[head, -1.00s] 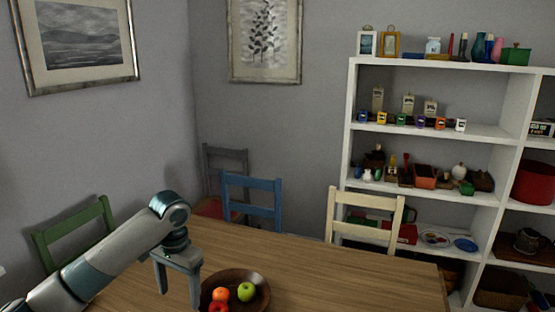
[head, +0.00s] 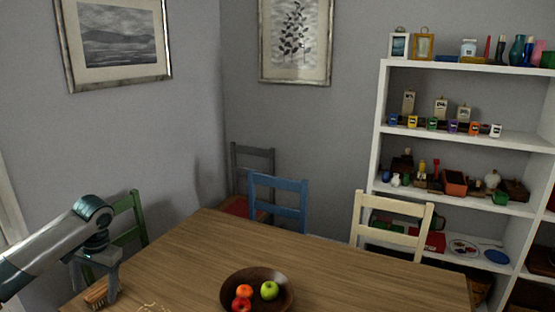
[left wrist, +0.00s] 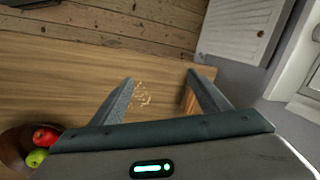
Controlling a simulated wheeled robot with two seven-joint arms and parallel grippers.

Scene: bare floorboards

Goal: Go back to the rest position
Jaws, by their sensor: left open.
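My left gripper (head: 93,286) hangs over the left end of the wooden table (head: 185,262) in the head view. Its two fingers are apart. In the left wrist view the open left gripper (left wrist: 160,78) has nothing clearly held between its fingers. A small wooden brush (head: 97,293) lies on the table by the gripper in the head view; in the left wrist view the brush (left wrist: 190,101) is partly hidden by the right-hand finger. Pale crumbs (left wrist: 142,95) lie on the table beside it. My right gripper is not in view.
A dark bowl (head: 230,283) of fruit stands on the table. A green chair (head: 130,222), blue chair (head: 278,183) and cream chair (head: 392,204) stand at the table's edges. A filled white shelf (head: 376,130) stands behind right. Much of the tabletop between gripper and bowl is clear.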

